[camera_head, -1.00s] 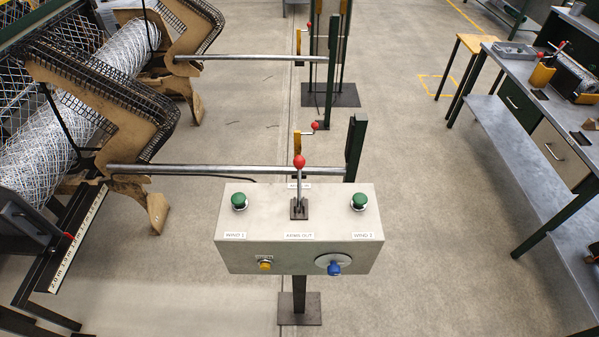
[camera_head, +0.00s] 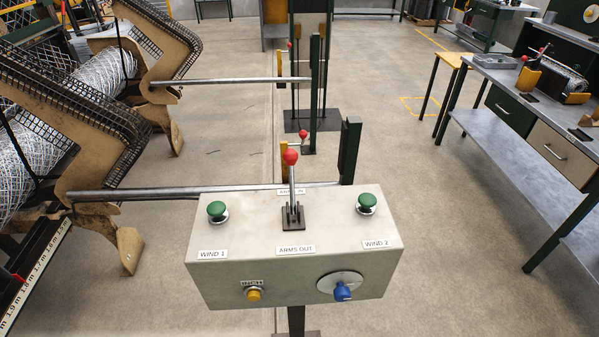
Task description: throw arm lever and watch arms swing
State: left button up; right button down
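The arm lever (camera_head: 291,185) stands on top of the grey control box (camera_head: 230,278), with a red ball knob and a dark slotted base. It stands nearly upright. A label reading ARMS OUT lies in front of it, and a partly hidden label lies behind it. The brown machine arms (camera_head: 110,150) are at the left, beside rolls of wire mesh (camera_head: 25,165). Long metal bars (camera_head: 200,191) run from them to dark green posts. Neither of my grippers is in view.
Green buttons (camera_head: 217,210) and (camera_head: 366,203) flank the lever. A yellow button (camera_head: 254,294) and a blue knob (camera_head: 342,291) are on the box front. A grey workbench (camera_head: 490,75) stands at the right. The floor between box and bench is clear.

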aim_at(290, 156)
jog(key=j+z, duration=0.95)
